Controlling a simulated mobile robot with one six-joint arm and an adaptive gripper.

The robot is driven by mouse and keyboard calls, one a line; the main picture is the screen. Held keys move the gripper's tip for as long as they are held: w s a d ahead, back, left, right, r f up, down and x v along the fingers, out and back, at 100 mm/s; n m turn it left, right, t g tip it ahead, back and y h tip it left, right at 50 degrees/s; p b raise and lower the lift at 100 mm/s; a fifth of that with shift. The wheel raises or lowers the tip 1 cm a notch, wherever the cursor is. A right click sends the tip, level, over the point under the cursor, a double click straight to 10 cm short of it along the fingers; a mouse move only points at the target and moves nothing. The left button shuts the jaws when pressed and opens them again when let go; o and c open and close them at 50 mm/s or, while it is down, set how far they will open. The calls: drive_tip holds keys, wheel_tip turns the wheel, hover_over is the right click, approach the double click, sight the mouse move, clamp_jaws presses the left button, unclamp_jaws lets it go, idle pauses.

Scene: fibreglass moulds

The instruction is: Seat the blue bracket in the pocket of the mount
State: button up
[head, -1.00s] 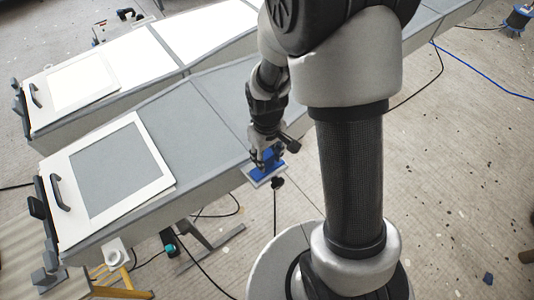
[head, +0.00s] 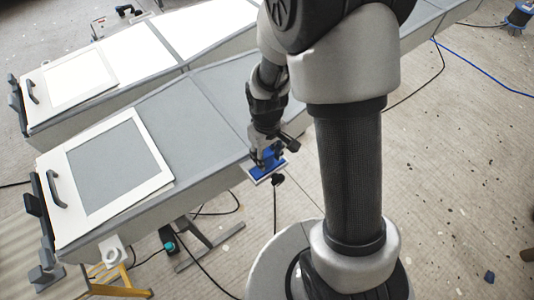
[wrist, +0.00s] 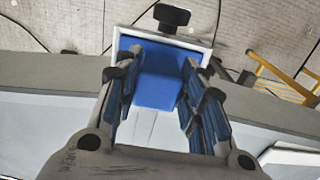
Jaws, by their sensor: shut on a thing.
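The blue bracket (wrist: 156,88) is between the fingers of my gripper (wrist: 160,80) in the wrist view. My gripper is shut on it. The mount (wrist: 186,43) is a pale frame with a black knob at its far side, and its rim shows around the bracket's far end. In the head view, the bracket (head: 268,169) is under my gripper (head: 267,160), over the mount at the bench's near edge. The fingers hide part of the bracket and mount. I cannot tell whether the bracket lies fully down in the pocket.
A long grey bench (head: 170,125) carries a white-framed panel (head: 160,182) with a black handle at the left. A second bench (head: 140,60) runs behind it. Cables and a yellow stand (head: 118,284) are on the floor. The bench top beside my gripper is clear.

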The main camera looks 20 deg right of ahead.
drive_tip(key=o, duration=1.2)
drive_tip(key=shift+r, duration=6)
drive_tip(key=s+r+m+t+b, duration=0.1)
drive_tip(key=s+r, duration=0.2)
drive_tip(key=s, duration=0.2)
drive_tip(key=s+r+m+t+b, duration=0.1)
drive_tip(key=s+r+t, duration=0.1)
drive_tip(key=s+r, duration=0.2)
drive_tip(key=s+r+m+t, duration=0.1)
drive_tip(key=s+r, duration=0.2)
drive_tip(key=s, duration=0.3)
drive_tip(key=shift+s+r+m+t+b, duration=0.1)
drive_tip(key=shift+r+m+t+b, duration=0.2)
drive_tip(key=shift+r+b, duration=0.1)
